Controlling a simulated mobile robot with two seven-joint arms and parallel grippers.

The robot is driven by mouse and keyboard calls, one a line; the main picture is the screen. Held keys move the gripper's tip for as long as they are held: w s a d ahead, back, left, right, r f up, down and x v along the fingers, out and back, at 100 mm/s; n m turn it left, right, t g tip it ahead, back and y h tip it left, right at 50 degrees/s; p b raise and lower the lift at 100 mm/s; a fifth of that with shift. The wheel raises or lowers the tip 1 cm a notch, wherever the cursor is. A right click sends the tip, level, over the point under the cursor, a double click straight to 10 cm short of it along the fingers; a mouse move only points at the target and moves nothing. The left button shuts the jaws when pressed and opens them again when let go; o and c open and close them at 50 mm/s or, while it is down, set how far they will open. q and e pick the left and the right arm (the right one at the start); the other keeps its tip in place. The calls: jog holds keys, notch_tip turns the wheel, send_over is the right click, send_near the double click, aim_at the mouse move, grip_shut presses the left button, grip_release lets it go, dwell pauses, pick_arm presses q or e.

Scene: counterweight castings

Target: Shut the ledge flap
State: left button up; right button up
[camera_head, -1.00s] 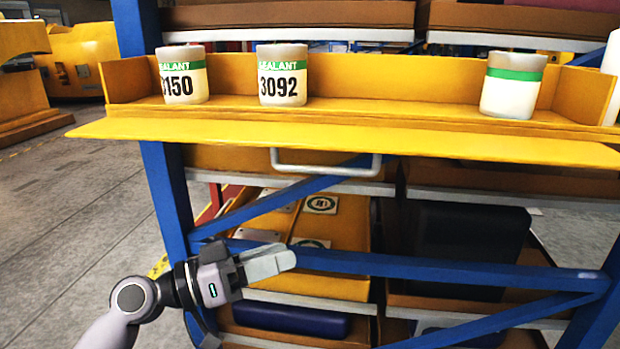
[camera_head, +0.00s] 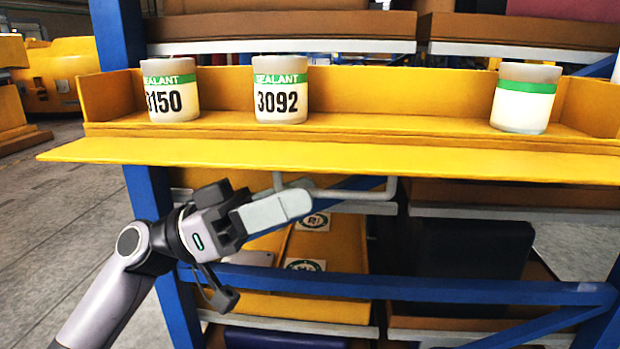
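The yellow ledge flap (camera_head: 330,158) hangs open, sticking out toward me along the front of the yellow ledge (camera_head: 400,126). A grey bar handle (camera_head: 352,195) shows below the flap. My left gripper (camera_head: 290,205) is just under the flap, at the left end of the handle and partly covering it. Its pale fingers lie close together and look shut. I see nothing between them, and I cannot tell whether they touch the handle. My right gripper is not in view.
Three sealant tubs stand on the ledge: one marked 3150 (camera_head: 171,92), one marked 3092 (camera_head: 280,92), and one at the right (camera_head: 525,98). Blue rack posts and braces (camera_head: 420,289) frame boxes below. Open floor (camera_head: 50,215) lies at the left.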

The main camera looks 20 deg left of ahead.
pick_arm(q)
jog(key=shift+p+x, duration=0.4)
jog(key=shift+x, duration=0.85)
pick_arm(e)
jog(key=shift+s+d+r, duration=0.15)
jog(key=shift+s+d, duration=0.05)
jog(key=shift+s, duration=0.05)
pick_arm(q)
grip_shut()
jog(key=shift+w, duration=0.1)
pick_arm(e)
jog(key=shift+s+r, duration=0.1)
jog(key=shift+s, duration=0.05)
